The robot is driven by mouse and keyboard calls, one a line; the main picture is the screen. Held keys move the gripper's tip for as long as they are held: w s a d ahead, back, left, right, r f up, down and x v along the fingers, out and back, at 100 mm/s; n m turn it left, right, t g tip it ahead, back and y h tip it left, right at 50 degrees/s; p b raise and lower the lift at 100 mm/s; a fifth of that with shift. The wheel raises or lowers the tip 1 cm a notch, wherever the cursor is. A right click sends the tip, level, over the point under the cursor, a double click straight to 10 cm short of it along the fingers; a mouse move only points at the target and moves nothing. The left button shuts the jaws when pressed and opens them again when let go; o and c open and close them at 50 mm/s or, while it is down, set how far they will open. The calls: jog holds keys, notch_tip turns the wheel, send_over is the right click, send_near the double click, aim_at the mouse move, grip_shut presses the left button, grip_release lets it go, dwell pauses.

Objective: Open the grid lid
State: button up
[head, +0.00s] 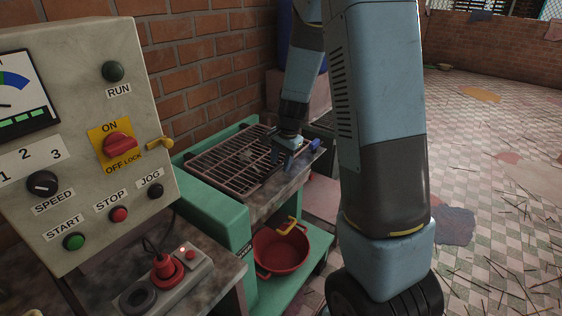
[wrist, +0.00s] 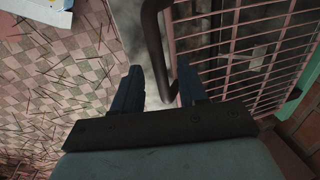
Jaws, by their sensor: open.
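The grid lid (head: 222,163), a pinkish-brown barred frame, lies closed and flat over the top of the green machine. It also fills the upper right of the wrist view (wrist: 237,68). A dark curved bar handle (wrist: 154,45) runs along the lid's near edge. My gripper (wrist: 160,82) is open, with the handle's bent end between its two dark blue fingers. I cannot tell whether either finger touches the handle. In the head view my gripper (head: 290,147) is low at the lid's right side, and the handle is hard to make out there.
A control panel (head: 75,130) with a red switch and buttons stands at the left. A pendant box with a red button (head: 165,268) lies below it. A red pot (head: 282,252) stands on the green lower shelf. A brick wall (head: 205,55) rises behind the machine. The tiled floor is littered with sticks.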

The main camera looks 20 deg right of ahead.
jog(key=shift+f, duration=0.2)
grip_shut()
dwell(0.3)
dwell(0.3)
